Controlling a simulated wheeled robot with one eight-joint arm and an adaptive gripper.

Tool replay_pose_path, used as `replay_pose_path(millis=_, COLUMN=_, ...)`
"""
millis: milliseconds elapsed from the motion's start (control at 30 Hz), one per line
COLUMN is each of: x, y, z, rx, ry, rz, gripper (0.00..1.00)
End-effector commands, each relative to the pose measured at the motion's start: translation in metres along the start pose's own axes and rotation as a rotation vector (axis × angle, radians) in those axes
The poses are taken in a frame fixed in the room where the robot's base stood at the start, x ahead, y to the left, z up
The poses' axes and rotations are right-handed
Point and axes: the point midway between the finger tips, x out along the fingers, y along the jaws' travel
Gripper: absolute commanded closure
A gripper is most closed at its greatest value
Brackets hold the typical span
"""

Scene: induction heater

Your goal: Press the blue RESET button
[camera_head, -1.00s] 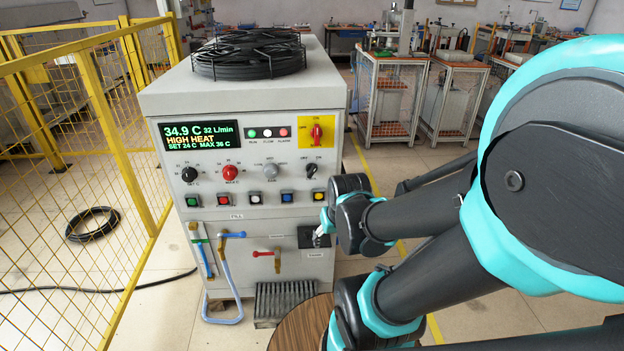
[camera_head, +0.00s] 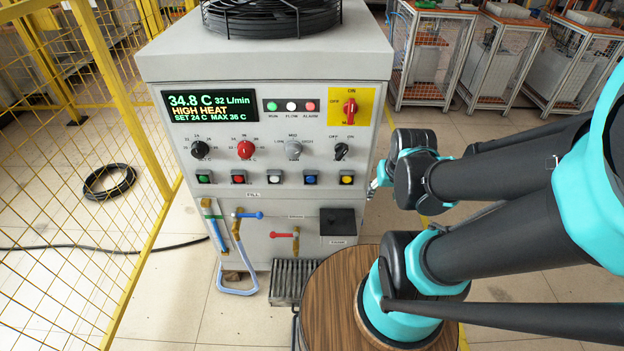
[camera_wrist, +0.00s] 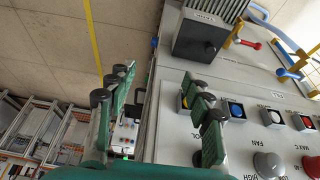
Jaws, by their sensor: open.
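The blue button (camera_head: 311,179) is in the button row on the machine's front panel, between the white and yellow buttons. It also shows in the wrist view (camera_wrist: 237,110), uncovered and just right of one finger. My gripper (camera_wrist: 156,90) is open and empty. In the wrist view one green finger with black pads overlaps the panel beside the yellow button (camera_wrist: 185,102), partly covering it. The other finger lies outside the panel's edge. In the head view my gripper (camera_head: 380,181) is a small shape at the panel's right edge, mostly hidden by my wrist. I see no contact with the blue button.
Green, red and white (camera_head: 281,179) buttons share the row. Knobs (camera_head: 293,150) sit above it. A black box (camera_head: 338,221) and valve handles (camera_head: 284,235) sit below. A yellow mesh fence (camera_head: 80,180) stands left. A round wooden top (camera_head: 325,310) is in front.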

Motion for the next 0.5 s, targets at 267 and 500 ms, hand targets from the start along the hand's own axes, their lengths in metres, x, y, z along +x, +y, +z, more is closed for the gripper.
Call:
replay_pose_path(millis=267, x=0.0, y=0.0, z=-0.0002, rx=0.0, ry=0.0, rz=0.0, gripper=0.87)
replay_pose_path(millis=500, x=0.0, y=0.0, z=-0.0003, rx=0.0, ry=0.0, rz=0.0, gripper=1.0)
